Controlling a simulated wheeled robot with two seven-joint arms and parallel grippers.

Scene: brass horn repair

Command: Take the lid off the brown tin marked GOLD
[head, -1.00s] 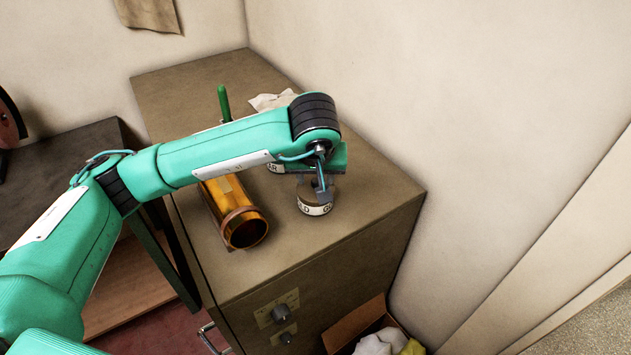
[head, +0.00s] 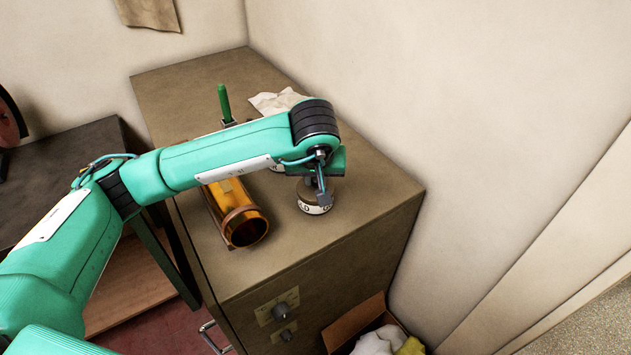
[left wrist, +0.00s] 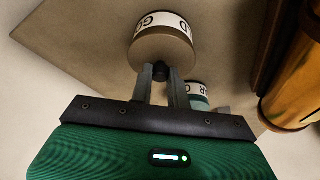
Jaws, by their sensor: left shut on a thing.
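The brown tin marked GOLD (head: 315,208) stands upright near the front right of the cabinet top, with its white label band partly readable. In the left wrist view the tin (left wrist: 163,45) shows its brown lid (left wrist: 162,50) and a small dark knob (left wrist: 160,72) on it. My left gripper (head: 320,197) is over the tin, and its two fingers (left wrist: 160,76) are shut on the knob. The lid looks seated on the tin; I see no gap. My wrist hides part of the lid in the head view. My right gripper is not in view.
A second labelled tin with a green body (left wrist: 198,98) stands close by. An amber cylinder (head: 236,205) lies in a cradle left of the tin. A green-handled tool (head: 224,100) and a pale cloth (head: 275,102) are behind my arm. A wall (head: 450,100) rises at the right.

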